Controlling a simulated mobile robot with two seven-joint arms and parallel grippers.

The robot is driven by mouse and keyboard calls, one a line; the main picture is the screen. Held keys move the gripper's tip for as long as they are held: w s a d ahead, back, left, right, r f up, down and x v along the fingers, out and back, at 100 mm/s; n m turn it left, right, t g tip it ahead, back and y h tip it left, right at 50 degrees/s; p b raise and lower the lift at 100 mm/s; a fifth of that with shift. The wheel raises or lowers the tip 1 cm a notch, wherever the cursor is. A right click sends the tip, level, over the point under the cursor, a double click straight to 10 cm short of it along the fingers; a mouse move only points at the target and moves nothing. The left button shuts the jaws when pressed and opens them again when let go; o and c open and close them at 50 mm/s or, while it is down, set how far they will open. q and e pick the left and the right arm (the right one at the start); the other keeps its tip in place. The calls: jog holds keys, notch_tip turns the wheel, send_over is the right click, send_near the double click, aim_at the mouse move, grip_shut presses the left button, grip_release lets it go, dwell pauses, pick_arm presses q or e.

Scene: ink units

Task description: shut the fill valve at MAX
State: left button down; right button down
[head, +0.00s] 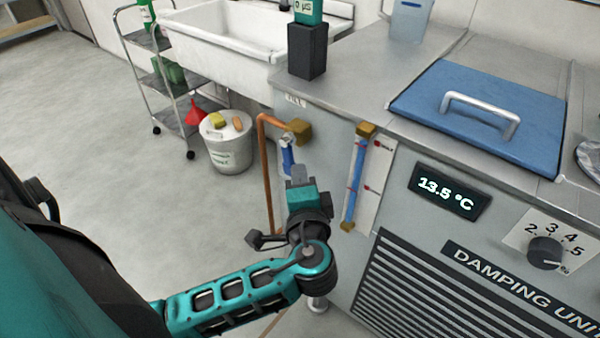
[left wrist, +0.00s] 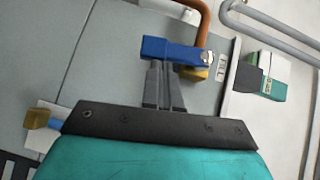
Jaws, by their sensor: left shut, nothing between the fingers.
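The fill valve has a brass body (head: 298,131) under a small label, with a copper pipe (head: 266,180) joined to it. Its blue lever (head: 287,157) points down in the head view. In the left wrist view the blue lever (left wrist: 172,49) lies across just beyond my fingertips. My left gripper (head: 298,178) is shut and empty, close to the lever; I cannot tell if it touches. The sight tube (head: 356,178) beside the valve shows blue up to around the upper red mark, labelled MAX; the exact level is too small to read. My right gripper is not in view.
The counter with the blue lid (head: 480,108) overhangs the valve panel. A display (head: 449,191) reads 13.5 °C, with a dial (head: 545,252) to its right. A white bucket (head: 228,150) and a cart (head: 150,80) stand left. The floor at left is clear.

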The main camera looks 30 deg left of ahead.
pick_arm(q)
jog(key=shift+a, duration=0.1)
dwell(0.3)
jog(key=shift+a+f+m+t+y+b, duration=0.3)
jog(key=shift+a+m+t+y, duration=0.3)
jog(key=shift+a, duration=0.3)
